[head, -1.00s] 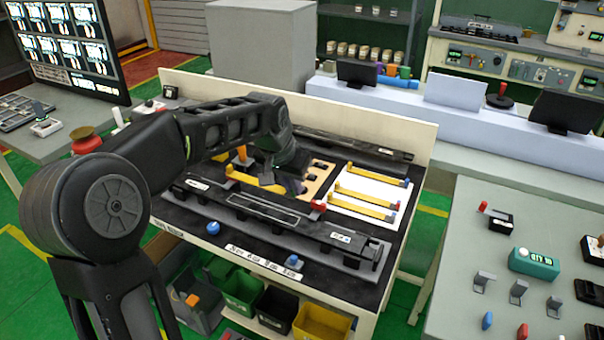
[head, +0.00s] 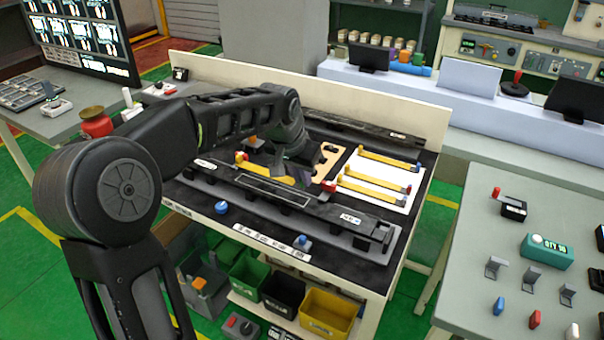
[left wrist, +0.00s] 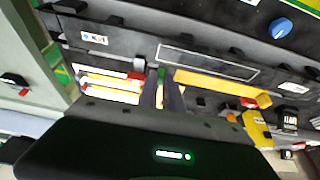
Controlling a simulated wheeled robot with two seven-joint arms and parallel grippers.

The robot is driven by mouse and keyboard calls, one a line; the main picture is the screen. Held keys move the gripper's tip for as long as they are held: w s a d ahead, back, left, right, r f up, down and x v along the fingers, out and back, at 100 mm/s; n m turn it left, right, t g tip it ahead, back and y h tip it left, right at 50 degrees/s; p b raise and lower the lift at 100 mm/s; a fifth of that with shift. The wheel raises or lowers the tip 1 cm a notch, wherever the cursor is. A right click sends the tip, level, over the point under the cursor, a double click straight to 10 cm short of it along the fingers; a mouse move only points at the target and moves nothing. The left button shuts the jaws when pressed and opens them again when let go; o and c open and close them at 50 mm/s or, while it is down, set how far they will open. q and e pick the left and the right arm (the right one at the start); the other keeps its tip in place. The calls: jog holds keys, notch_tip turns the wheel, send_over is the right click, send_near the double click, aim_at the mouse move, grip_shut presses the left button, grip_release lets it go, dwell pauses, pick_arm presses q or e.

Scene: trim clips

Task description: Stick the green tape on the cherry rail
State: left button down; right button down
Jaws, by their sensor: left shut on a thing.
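My left gripper (left wrist: 161,88) is shut on a small green piece, the green tape (left wrist: 161,74), which shows between its fingertips in the left wrist view. In the head view my left arm hides most of this gripper, and the tape cannot be made out there. The fingertips are close to a long dark rail (left wrist: 207,62) with a pale-outlined panel; I cannot tell whether they touch. The rail also shows in the head view (head: 285,203). Small red parts (left wrist: 138,65) (head: 328,186) are beside the fingers. Which rail is the cherry one is unclear. My right gripper is out of view.
Yellow bars lie on a white sheet (head: 398,202) at the right of the bench. Another yellow bar (left wrist: 215,83) is beside the fingers. A blue knob (head: 221,208) stands at the bench front. Bins (head: 328,312) are below; a raised back panel (head: 390,110) closes the rear.

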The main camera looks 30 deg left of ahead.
aim_at(301, 187)
pick_arm(q)
jog(key=shift+f+b, duration=1.35)
jog(key=shift+f, duration=0.75)
jog(key=c, duration=1.4)
grip_release()
jog(key=shift+c, duration=0.2)
jog(key=v, duration=0.8)
jog(key=shift+f, duration=0.1)
